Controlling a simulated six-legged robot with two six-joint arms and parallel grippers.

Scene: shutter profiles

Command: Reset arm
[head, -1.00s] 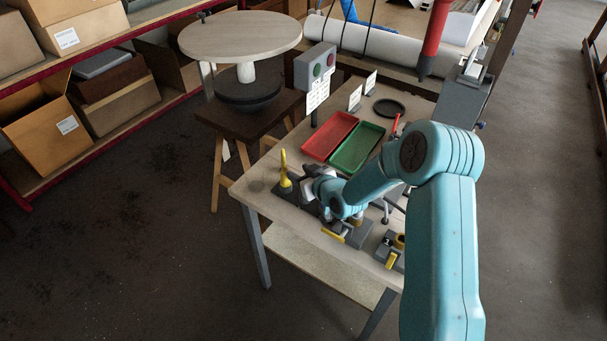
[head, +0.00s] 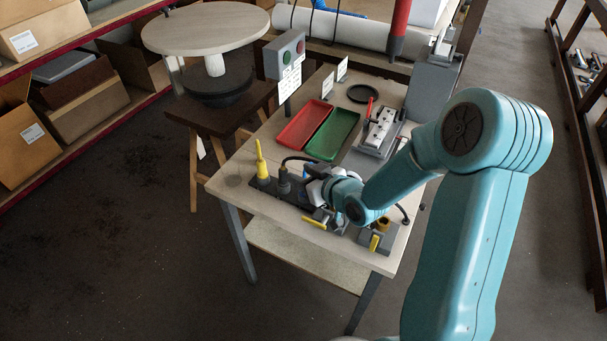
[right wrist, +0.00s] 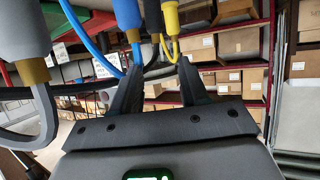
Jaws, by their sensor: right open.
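My right arm reaches over the workbench (head: 232,192) in the head view. Its gripper (head: 308,186) is low over the front of the bench, beside a dark holder strip; my wrist hides part of it. In the right wrist view the fingers (right wrist: 158,82) are apart. A blue cable (right wrist: 95,50), a black cable (right wrist: 153,20) and a yellow cable (right wrist: 171,18) hang beyond and around the fingertips; I see nothing clamped. A yellow plug (head: 262,166) stands upright at the strip's left end, with a dark grey plug (head: 284,183) beside it. My left gripper does not show.
A red tray (head: 301,124) and a green tray (head: 332,134) lie behind the gripper. A grey fixture (head: 379,130) stands right of them. Yellow-handled clamps (head: 375,243) sit at the front edge. A button box (head: 286,55) and round turntable (head: 206,27) stand behind left.

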